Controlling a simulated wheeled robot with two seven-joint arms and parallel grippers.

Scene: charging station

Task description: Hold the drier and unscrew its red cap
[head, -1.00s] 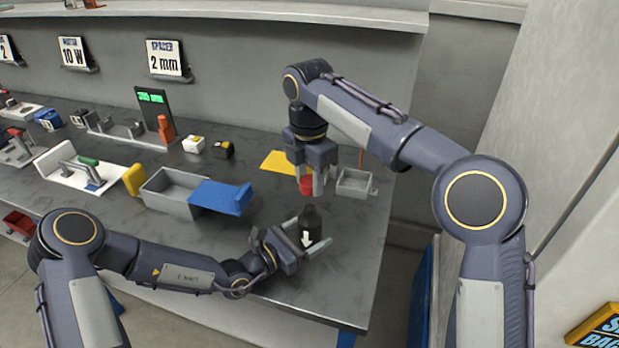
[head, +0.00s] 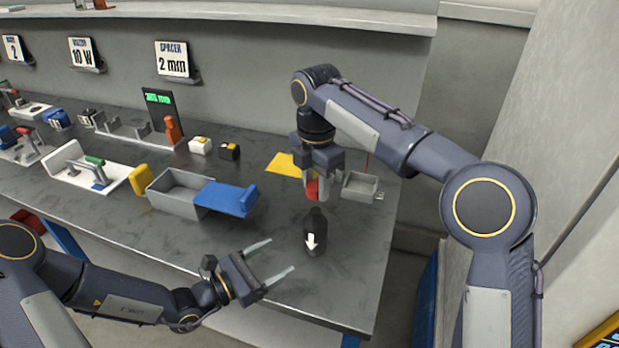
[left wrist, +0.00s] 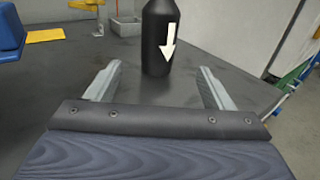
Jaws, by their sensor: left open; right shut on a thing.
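The drier, a black bottle with a white arrow pointing down (head: 315,233), stands upright on the bench near its front right. It also shows in the left wrist view (left wrist: 158,45), beyond the fingertips. The red cap (head: 312,188) is off the bottle, between the fingers of my right gripper (head: 317,195), which is shut on it just above the bottle's top. My left gripper (head: 281,258) is open and empty, to the left of the bottle and apart from it, its two fingers pointing towards it.
A grey bin with a blue lid part (head: 175,195) stands left of the bottle. A yellow sheet (head: 287,164) and a small grey tray (head: 360,187) lie behind my right gripper. The bench's front edge runs below my left gripper. Bare bench surrounds the bottle.

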